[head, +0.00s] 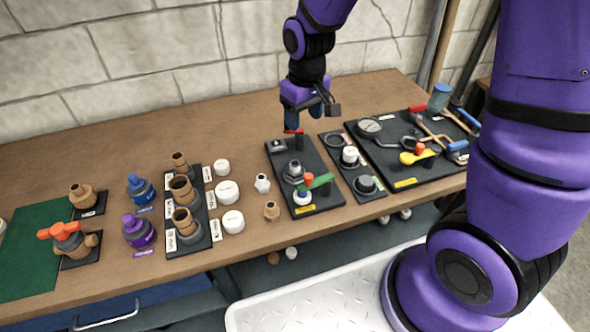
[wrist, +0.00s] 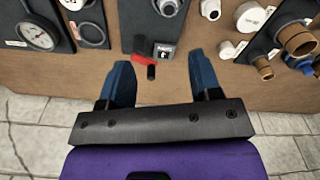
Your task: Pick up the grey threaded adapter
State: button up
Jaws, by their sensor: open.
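A grey ringed fitting (head: 294,171), which looks like the threaded adapter, stands on a black board (head: 325,200) in the middle of the bench. In the wrist view the fitting (wrist: 167,6) is cut off by the top edge. My gripper (head: 303,114) hangs above the back end of that board, behind the fitting and apart from it. In the wrist view my gripper (wrist: 159,62) has its two blue fingers wide apart with nothing held between them. A red handle (wrist: 143,58) with a dark stub shows between and beyond the fingertips; it also shows in the head view (head: 294,131).
On the same board a green handle (head: 321,181) and a small coloured stack stand in front of the fitting. A small pale fitting (head: 262,183) stands to the left. A pressure gauge (head: 369,127) and tools are to the right. A stone wall (head: 130,50) rises behind.

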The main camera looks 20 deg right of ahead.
send_over(295, 163)
notch_tip(295, 163, down, 6)
jog(key=shift+n+g, duration=0.3)
notch_tip(295, 163, down, 5)
jog(key=shift+s+a+f, duration=0.1)
jog(key=shift+a, duration=0.05)
jog(key=shift+f, duration=2.65)
jog(key=c, duration=0.8)
jog(key=shift+o, duration=0.2)
